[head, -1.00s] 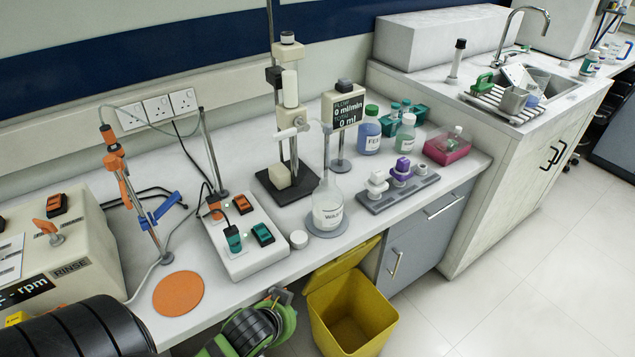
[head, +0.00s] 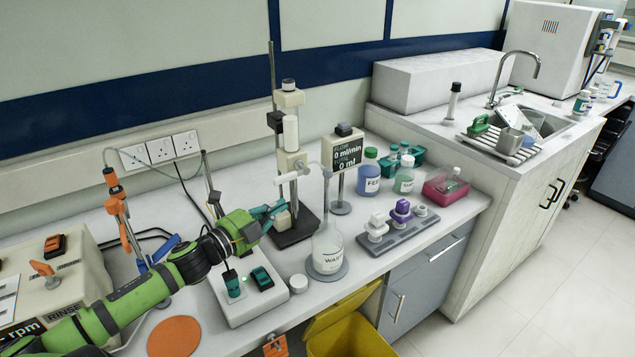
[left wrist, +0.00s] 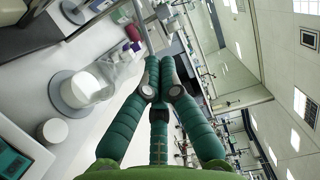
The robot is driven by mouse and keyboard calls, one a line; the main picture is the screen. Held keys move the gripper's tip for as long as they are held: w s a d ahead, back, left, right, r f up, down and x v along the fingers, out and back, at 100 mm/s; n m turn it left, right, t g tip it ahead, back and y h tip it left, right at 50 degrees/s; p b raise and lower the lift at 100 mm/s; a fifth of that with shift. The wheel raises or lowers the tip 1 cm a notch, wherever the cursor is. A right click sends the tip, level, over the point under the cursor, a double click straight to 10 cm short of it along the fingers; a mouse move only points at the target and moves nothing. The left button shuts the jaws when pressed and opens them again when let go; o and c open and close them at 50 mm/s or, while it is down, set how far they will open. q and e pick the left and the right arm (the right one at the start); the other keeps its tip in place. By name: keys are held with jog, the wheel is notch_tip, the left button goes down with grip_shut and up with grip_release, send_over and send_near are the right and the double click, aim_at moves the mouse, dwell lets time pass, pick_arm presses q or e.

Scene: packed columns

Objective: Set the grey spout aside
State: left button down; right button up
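Pale, white and purple fittings stand in the grey rack (head: 378,248), so I cannot tell for certain which piece is the grey spout. My left gripper (head: 278,212) reaches in over the bench in front of the stand's base, left of the flask. In the left wrist view the fingers (left wrist: 160,68) point past the flask (left wrist: 88,88). My right gripper is not in view.
A switch box (head: 240,300) lies under my left arm. A small white cap (head: 298,283) sits beside the flask. A yellow bin (head: 350,330) is below the bench edge.

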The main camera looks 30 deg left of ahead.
aim_at(326, 177)
pick_arm(q)
jog(key=w+p, duration=0.1)
jog(key=w, duration=0.3)
jog(key=w+d+p, duration=0.1)
jog(key=w, duration=0.3)
jog(key=w+p, duration=0.1)
jog(key=w, duration=0.3)
jog(key=shift+w+d+r, duration=0.1)
jog(key=shift+w+d, duration=0.4)
jog(key=shift+w, duration=0.4)
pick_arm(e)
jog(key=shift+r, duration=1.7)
